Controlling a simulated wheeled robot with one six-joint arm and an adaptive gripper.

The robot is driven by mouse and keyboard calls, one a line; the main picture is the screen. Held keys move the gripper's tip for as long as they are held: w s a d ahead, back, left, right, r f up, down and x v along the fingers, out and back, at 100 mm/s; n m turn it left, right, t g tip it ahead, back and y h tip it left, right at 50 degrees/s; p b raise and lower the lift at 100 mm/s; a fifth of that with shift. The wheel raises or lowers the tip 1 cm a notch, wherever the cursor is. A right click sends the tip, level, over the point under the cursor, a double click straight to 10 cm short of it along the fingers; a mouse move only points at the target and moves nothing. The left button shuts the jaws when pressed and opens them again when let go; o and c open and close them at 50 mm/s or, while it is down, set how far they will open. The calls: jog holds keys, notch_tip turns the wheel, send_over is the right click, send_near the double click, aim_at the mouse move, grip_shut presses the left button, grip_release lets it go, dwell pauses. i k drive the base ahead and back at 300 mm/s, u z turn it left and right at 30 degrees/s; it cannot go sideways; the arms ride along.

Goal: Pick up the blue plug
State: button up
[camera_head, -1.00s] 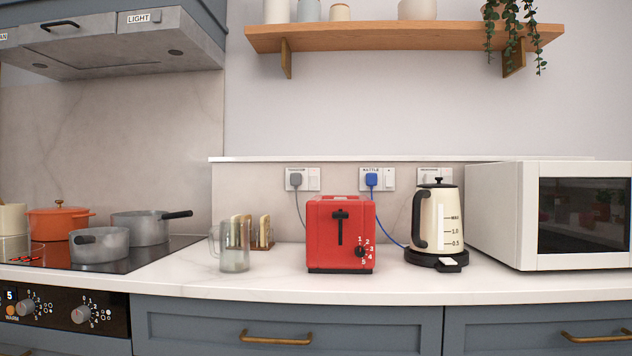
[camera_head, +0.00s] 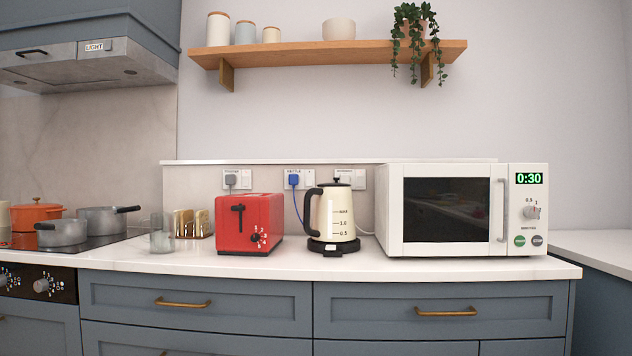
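The blue plug (camera_head: 294,181) sits in the middle wall socket (camera_head: 300,177), under a small label that appears to read KETTLE. Its blue cord (camera_head: 298,208) hangs down from it and passes behind the cream kettle (camera_head: 335,217). The plug is above and behind the gap between the red toaster (camera_head: 249,223) and the kettle. My gripper is not in view, so I cannot see its state.
A grey plug (camera_head: 231,180) is in the socket to the left. The white microwave (camera_head: 450,210) stands at the right. A glass jug (camera_head: 161,235) and toast rack are left of the toaster. A wooden shelf (camera_head: 330,55) hangs above. The counter's front strip is clear.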

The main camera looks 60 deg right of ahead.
aim_at(294, 179)
jog(key=z, duration=1.3)
